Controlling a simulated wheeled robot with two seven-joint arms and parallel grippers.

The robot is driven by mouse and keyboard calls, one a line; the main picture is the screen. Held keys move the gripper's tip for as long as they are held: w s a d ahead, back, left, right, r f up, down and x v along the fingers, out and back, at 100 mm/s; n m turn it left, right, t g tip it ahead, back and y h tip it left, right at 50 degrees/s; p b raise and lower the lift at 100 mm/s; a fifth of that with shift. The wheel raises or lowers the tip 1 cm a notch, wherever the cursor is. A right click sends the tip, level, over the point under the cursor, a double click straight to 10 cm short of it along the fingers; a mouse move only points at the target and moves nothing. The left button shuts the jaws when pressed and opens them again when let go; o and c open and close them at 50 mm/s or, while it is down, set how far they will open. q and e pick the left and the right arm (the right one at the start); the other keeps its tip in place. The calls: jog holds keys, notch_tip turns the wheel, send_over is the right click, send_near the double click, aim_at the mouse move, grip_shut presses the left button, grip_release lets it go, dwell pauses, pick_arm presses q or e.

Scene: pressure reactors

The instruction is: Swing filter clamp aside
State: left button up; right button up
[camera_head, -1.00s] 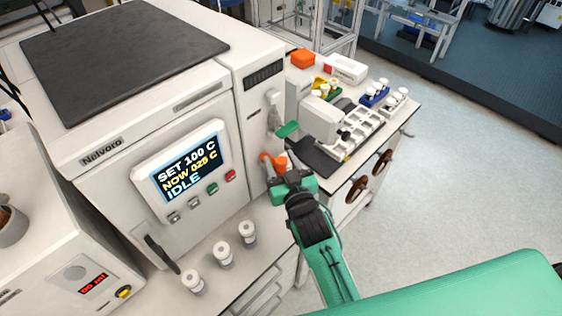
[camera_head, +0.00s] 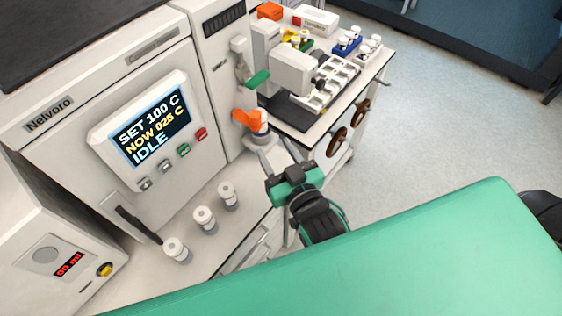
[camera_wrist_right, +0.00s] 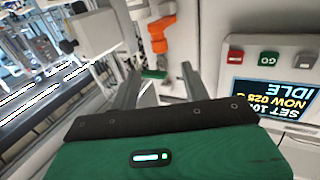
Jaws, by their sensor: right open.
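The orange clamp (camera_head: 247,118) is on a small white fitting at the foot of the Nelvoro cabinet's right column. It also shows in the right wrist view (camera_wrist_right: 160,30), beyond the fingers. My right gripper (camera_head: 270,150) is open and empty, on the near side of the clamp and apart from it. In the right wrist view its two fingers (camera_wrist_right: 160,80) stand wide apart, with nothing held between them. My left gripper is not in view.
The Nelvoro cabinet (camera_head: 60,150) has a display reading IDLE. Several white-capped jars, one of them a front jar (camera_head: 177,250), stand on the bench left of my right arm. A cart (camera_head: 300,116) with racks and vials stands at the right. Open floor lies beyond it.

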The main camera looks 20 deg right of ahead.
jog(key=shift+s+d, duration=0.15)
jog(key=shift+s, duration=0.8)
